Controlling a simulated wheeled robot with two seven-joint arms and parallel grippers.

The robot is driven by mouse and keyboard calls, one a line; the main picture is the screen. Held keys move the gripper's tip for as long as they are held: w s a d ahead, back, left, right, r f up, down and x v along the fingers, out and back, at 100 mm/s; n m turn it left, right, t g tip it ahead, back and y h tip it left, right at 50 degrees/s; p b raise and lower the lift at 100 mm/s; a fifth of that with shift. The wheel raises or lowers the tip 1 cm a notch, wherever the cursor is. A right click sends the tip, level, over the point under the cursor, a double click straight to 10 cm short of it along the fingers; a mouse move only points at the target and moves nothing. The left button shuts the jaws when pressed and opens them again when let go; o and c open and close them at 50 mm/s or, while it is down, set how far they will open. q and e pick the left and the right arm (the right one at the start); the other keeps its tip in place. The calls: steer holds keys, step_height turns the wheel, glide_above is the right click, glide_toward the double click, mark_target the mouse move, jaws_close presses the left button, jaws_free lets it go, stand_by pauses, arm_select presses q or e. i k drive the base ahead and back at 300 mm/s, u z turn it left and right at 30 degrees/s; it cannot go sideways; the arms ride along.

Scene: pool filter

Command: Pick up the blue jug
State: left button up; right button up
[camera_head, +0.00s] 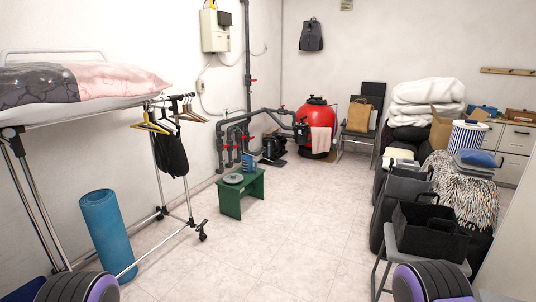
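A small blue object that looks like the jug (250,162) stands at the back right of a low green bench (229,203) in the middle distance. It is small in view, so its handle and opening are hard to make out. A grey round disc (233,178) lies on the same bench, to the left and in front of it. Neither of my grippers is in view. Only dark, purple-rimmed parts of my arms show at the bottom left and bottom right corners, far from the bench.
Clear tiled floor lies before and right of the bench. A wheeled clothes rack (190,209) and rolled blue mat (107,234) stand left. Grey pipes (221,150) and a red filter tank (317,118) stand behind. A chair with a black bag (428,231) and clutter fill the right.

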mark_target(247, 161)
steer(key=u, duration=0.55)
steer(key=k, duration=0.65)
steer(key=u, duration=0.5)
steer(key=i, duration=2.75)
steer(key=z, duration=0.85)
steer(key=i, duration=0.85)
steer(key=z, duration=1)
steer(key=i, duration=3.2)
steer(key=u, duration=0.05)
